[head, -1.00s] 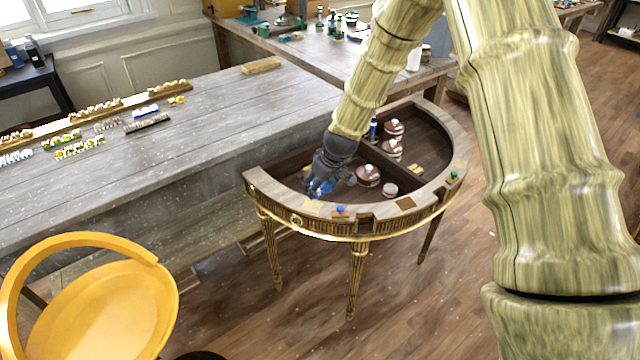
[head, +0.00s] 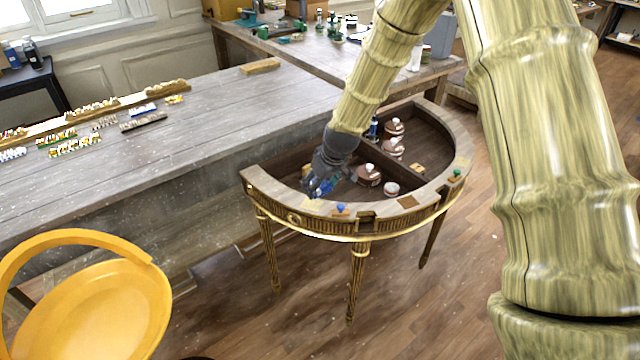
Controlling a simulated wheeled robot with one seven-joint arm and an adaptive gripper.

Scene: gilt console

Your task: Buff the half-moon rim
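The half-moon console (head: 262,186) stands against the long workbench, with a pale curved rim, a gilt fluted apron and slim gilt legs. Its inside is dark and divided by a partition. My gripper (head: 318,190) reaches down over the left part of the console, close to the inner edge of the front rim. Something blue shows at its fingertips, but I cannot make out what it is or whether the fingers are closed on it. I cannot tell whether it touches the rim. A blue-topped knob (head: 341,208) and a green-topped knob (head: 456,173) sit on the rim.
Several brown-and-white round pots (head: 368,175) and a dark blue bottle (head: 373,127) stand inside the console. The long grey workbench (head: 200,110) lies behind it to the left. A yellow chair (head: 100,305) is at front left. Floor in front is clear.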

